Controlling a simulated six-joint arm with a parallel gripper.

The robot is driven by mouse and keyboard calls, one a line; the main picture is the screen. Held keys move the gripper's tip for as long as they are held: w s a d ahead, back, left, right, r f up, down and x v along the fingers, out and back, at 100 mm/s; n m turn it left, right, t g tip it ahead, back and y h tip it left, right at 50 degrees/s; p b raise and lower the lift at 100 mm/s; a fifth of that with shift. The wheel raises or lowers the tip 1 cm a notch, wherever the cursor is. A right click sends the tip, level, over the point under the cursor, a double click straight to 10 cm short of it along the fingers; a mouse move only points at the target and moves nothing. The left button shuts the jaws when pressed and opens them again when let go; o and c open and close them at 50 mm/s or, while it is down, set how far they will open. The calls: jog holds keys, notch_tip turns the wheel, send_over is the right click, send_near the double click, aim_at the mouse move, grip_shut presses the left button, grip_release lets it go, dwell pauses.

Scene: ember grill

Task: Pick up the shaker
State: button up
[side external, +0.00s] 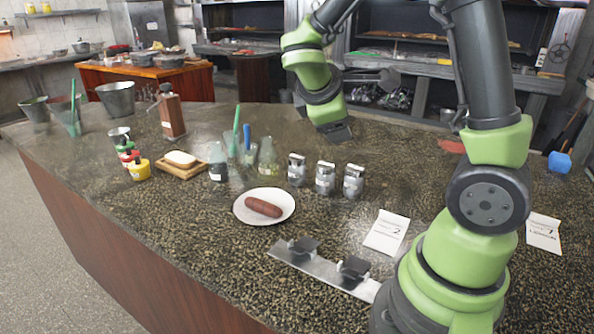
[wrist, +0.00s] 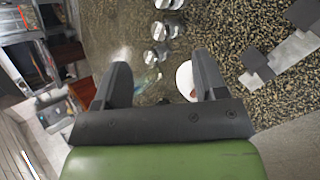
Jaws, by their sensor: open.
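Three small metallic shakers stand upright in a row on the dark speckled counter: a left one (side external: 297,170), a middle one (side external: 325,178) and a right one (side external: 353,181). In the wrist view they line up beyond my fingers, the nearest (wrist: 157,57), the middle one (wrist: 163,29) and the farthest (wrist: 168,4) cut by the top edge. My gripper (side external: 338,133) is above the counter, behind the shakers in the side view. It is open, and no object shows held between its two fingers (wrist: 162,75). Which shaker the task means cannot be told.
A white plate (side external: 243,213) with a sausage (side external: 263,207) lies in front of the shakers. Glass flasks (side external: 267,157) stand close to their left. A metal strip with dark blocks (side external: 318,267) and a white card (side external: 387,232) lie nearer my base.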

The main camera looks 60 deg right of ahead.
jog(key=w+d+f+n+t+h, duration=0.1)
jog(key=w+d+f+n+h, duration=0.35)
jog(key=w+f+n, duration=0.3)
jog(key=n+t, duration=0.5)
jog(key=n, duration=0.4)
send_near(296, 169)
jog(key=d+y, duration=0.1)
jog(key=d, duration=0.1)
jog(key=shift+w+d, duration=0.2)
jog(key=shift+d, duration=0.15)
jog(key=shift+n, duration=0.35)
jog(key=x, duration=0.4)
jog(key=shift+a+f, duration=0.1)
jog(key=shift+f, duration=0.15)
jog(key=shift+w+x, duration=0.2)
jog(key=shift+x, duration=2.8)
jog(key=shift+r, duration=0.15)
jog(key=c, duration=0.6)
